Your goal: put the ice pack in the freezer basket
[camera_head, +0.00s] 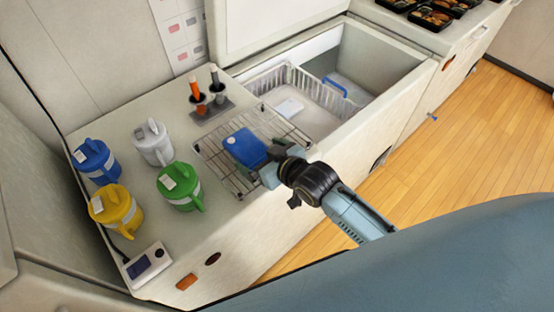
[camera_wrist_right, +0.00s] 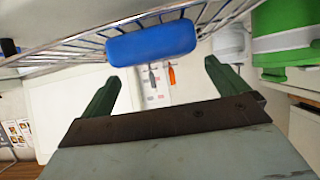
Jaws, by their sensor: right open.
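The ice pack (camera_head: 244,147) is a blue slab lying on a wire rack (camera_head: 214,164) on the counter. The freezer basket (camera_head: 267,80) is a white basket in the open chest freezer, behind and right of the rack. My right gripper (camera_head: 262,162) is at the near right side of the ice pack, and its fingers are partly hidden in the head view. In the right wrist view, the gripper (camera_wrist_right: 160,92) is open with nothing between its green fingers. The ice pack (camera_wrist_right: 152,42) shows beyond the fingertips there, apart from them. My left gripper is not in view.
Blue (camera_head: 95,160), white (camera_head: 152,143), yellow (camera_head: 115,208) and green (camera_head: 179,186) jugs stand left of the rack. A holder with an orange-handled tool (camera_head: 196,90) stands behind it. A flat pale item (camera_head: 290,106) lies inside the basket, with free space around it.

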